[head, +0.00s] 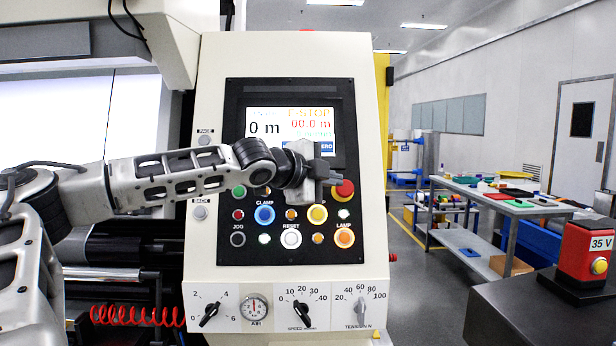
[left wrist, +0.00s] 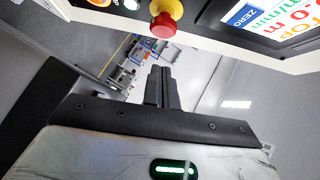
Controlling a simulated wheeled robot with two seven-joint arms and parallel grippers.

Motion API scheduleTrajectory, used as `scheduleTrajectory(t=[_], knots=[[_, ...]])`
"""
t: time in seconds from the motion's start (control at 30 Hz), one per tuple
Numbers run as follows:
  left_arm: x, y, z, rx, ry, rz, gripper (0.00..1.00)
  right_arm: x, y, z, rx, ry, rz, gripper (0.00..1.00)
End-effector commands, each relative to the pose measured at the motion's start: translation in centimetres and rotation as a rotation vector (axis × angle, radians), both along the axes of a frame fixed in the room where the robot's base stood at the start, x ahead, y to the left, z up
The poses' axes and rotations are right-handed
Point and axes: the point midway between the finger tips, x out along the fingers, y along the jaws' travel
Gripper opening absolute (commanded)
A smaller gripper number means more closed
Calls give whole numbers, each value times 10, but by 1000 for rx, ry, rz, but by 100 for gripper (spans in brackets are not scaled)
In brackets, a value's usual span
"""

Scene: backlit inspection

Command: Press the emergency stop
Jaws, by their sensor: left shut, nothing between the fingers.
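The emergency stop is a red mushroom button (head: 344,189) on a yellow base, at the right edge of the black control panel (head: 290,92). In the left wrist view the red button (left wrist: 163,27) is at the top, with its yellow base above it. My left gripper (head: 332,176) is in front of the panel, just left of the button in the head view, and covers part of the panel. Its fingers (left wrist: 161,72) are shut and empty. In the left wrist view a gap shows between fingertips and button. My right gripper is not in view.
A screen (head: 292,122) reading "E-STOP" is above the button. Several coloured buttons, including a yellow one (head: 317,214) and the orange LAMP button (head: 344,238), sit close below. Knobs (head: 301,310) line the lower console. A red box (head: 585,255) stands at far right.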

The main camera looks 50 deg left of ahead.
Motion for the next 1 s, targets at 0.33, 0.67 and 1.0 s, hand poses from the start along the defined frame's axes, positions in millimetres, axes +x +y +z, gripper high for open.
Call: scheduleTrajectory(t=[0.33,0.67,1.0], knots=[[-29,-4,8,0,-8,-5,0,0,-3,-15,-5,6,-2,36],[-58,-6,15,3,-3,-5,0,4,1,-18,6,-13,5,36],[-65,-6,18,0,-1,-6,0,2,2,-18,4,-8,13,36]])
